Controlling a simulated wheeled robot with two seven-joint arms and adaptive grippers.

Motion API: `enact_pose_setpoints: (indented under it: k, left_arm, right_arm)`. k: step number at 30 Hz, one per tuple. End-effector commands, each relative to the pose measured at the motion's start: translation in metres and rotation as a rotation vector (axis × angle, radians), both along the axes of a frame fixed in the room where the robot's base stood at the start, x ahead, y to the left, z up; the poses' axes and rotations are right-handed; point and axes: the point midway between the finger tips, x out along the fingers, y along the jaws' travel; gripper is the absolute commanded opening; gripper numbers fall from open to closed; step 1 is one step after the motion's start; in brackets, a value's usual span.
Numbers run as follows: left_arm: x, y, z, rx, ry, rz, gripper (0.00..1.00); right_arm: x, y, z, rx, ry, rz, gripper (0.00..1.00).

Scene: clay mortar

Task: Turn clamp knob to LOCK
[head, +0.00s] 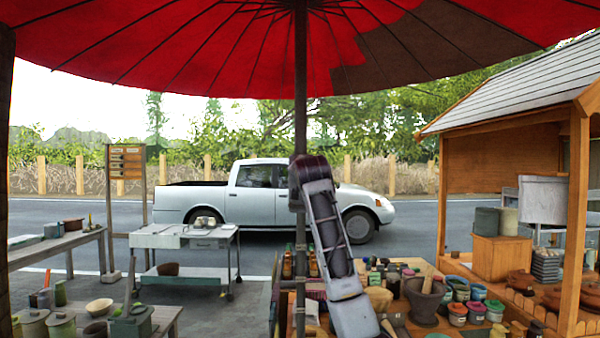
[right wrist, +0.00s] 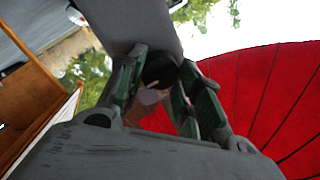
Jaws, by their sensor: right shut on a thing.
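My right arm rises in front of the umbrella pole (head: 301,110) in the head view. A dark rounded part at its upper end overlaps the pole, and I cannot tell the gripper from the clamp there. In the right wrist view my right gripper (right wrist: 160,85) has its green-padded fingers on both sides of a dark round clamp knob (right wrist: 159,68), shut on it. A grey body (right wrist: 130,20) lies right behind the knob. No LOCK marking is readable, so the knob's setting cannot be told. My left gripper is not in view.
The red umbrella canopy (head: 180,45) spreads overhead. A table with a mortar (head: 424,298) and several pots stands at the lower right, beside a wooden stall (head: 578,200). A metal cart (head: 180,238) stands at left. A pickup (head: 250,205) is on the road behind.

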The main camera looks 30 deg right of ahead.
Motion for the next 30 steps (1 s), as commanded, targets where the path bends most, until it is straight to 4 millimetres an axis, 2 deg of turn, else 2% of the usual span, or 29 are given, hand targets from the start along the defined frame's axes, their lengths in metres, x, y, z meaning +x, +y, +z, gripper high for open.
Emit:
enact_pose_setpoints:
  k: [11, 30]
  left_arm:
    - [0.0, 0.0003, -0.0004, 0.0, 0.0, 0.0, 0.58]
    - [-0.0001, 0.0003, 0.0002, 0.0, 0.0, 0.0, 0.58]
  right_arm:
    - [0.0, 0.0002, 0.0016, -0.207, 0.126, -0.001, 0.11]
    - [0.0007, 0.0018, 0.0042, -0.685, 0.418, -0.002, 0.11]
